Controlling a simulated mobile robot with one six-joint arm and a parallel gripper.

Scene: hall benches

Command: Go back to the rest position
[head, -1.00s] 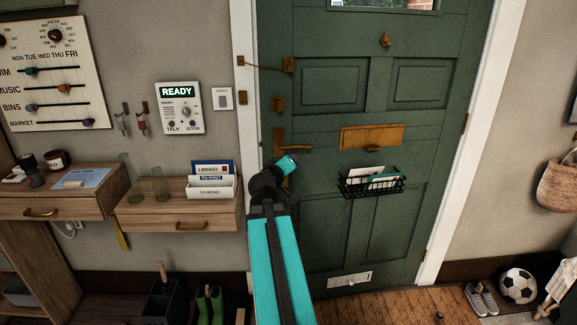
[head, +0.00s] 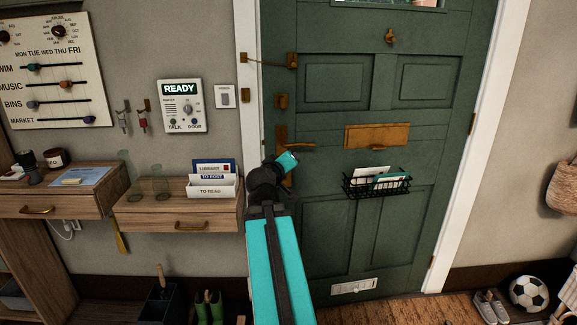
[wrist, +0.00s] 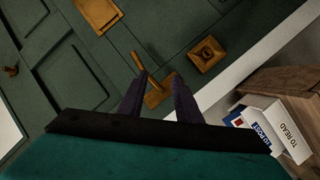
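My arm reaches up from the bottom middle of the head view, with my gripper (wrist: 160,88) at its end. In the wrist view its two dark fingers stand apart with nothing between them, so it is open. The green front door (head: 345,235) is ahead. Its brass lever handle (head: 297,145) is just above my wrist in the head view. In the wrist view the handle (wrist: 154,98) shows beyond the fingertips; I cannot tell how far off it is. The fingers are hidden in the head view.
A wire basket (head: 362,190) with letters hangs on the door. To the left, a wooden shelf (head: 150,218) holds a letter rack (head: 213,188) and glasses, under the READY panel (head: 180,106). Shoes (head: 491,307) and a football (head: 528,292) lie at the lower right.

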